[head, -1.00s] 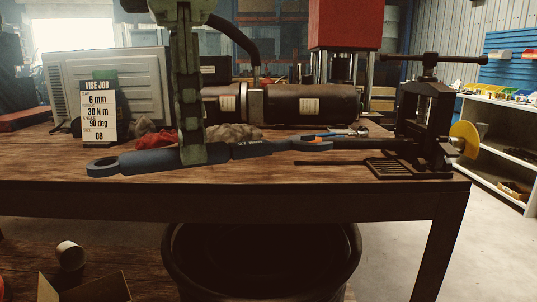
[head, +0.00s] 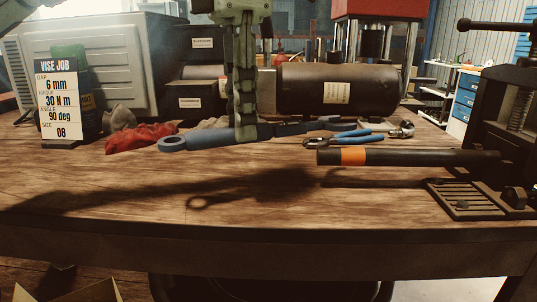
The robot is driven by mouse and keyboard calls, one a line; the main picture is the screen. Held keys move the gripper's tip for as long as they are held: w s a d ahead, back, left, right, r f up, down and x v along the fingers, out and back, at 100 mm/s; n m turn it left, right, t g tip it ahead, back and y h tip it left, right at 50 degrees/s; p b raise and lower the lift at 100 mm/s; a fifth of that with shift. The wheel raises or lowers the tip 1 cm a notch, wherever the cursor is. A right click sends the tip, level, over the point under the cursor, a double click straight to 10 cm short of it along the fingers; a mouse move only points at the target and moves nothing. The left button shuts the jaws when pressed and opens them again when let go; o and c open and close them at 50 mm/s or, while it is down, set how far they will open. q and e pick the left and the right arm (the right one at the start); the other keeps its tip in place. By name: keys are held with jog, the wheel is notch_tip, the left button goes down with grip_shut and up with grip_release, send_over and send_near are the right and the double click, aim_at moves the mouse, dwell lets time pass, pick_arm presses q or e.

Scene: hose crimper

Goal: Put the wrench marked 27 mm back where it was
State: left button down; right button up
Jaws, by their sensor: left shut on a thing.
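A long blue-grey wrench (head: 203,138) with a ring at its left end is held roughly level above the bench. Its shadow falls on the wood below and in front of it. My left gripper (head: 245,132) comes down from above and is shut on the wrench's handle near the middle. I cannot read a size mark on the wrench. Its right end passes behind or over the blue-handled pliers, and I cannot tell how far apart they are. My right gripper is not in view.
A dark bar with an orange band (head: 353,156) reaches left from the black vise (head: 505,125). Blue-handled pliers (head: 350,138), a red rag (head: 140,138) and the vise job sign (head: 60,100) stand or lie behind. The front of the wooden bench (head: 120,210) is clear.

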pick_arm(q)
jog(key=w+f, duration=0.1)
jog(key=w+d+f, duration=0.1)
jog(key=w, duration=0.1)
jog(key=w+d+f, duration=0.1)
jog(key=shift+w+d, duration=0.1)
jog(key=shift+w, duration=0.2)
jog(key=shift+w+d+f, duration=0.2)
jog(key=shift+w+f, duration=0.1)
jog(key=shift+w, duration=0.1)
jog(key=shift+f, duration=1.9)
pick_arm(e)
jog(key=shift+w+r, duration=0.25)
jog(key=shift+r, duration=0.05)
pick_arm(q)
jog(key=shift+f, duration=0.15)
jog(key=c, duration=1.4)
grip_release()
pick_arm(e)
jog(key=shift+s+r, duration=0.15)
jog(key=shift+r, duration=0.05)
